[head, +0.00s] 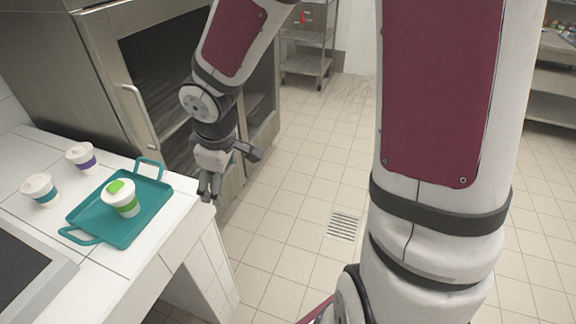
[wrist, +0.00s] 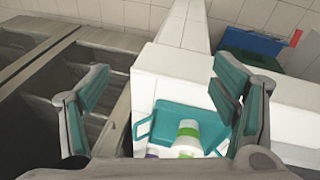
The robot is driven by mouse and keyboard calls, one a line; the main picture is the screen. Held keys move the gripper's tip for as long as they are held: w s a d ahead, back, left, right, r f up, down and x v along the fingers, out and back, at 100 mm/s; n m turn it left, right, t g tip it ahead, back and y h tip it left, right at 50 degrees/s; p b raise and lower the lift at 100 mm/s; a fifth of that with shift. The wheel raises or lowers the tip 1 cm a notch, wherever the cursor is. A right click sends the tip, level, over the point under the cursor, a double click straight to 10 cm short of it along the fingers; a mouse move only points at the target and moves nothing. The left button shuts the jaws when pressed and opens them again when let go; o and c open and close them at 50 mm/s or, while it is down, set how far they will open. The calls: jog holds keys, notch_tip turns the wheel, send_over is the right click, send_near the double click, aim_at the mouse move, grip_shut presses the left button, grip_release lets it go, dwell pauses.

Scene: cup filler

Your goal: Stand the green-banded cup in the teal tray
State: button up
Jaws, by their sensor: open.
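The green-banded cup (head: 122,205) is white with a green band and a green patch on its lid. It stands upright in the teal tray (head: 148,219), which lies on the white tiled counter. The cup also shows in the wrist view (wrist: 187,138), with part of the tray (wrist: 160,123) around it. My gripper (head: 209,192) is open and empty, beyond the counter's right edge and apart from the cup and tray. Its two spread fingers show in the wrist view (wrist: 158,108).
A purple-banded cup (head: 82,158) and a teal-banded cup (head: 40,190) stand on the counter left of the tray. A dark panel (head: 20,268) is at the front left. A steel cabinet (head: 100,75) stands behind the counter. The floor to the right is clear.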

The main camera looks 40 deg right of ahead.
jog(key=s+d+r+m+t, duration=0.1)
jog(key=s+d+r+m, duration=0.2)
jog(key=s+r+m, duration=0.5)
jog(key=s+r, duration=0.8)
jog(key=s, duration=0.4)
jog(key=shift+s, duration=0.25)
jog(key=shift+r, duration=0.1)
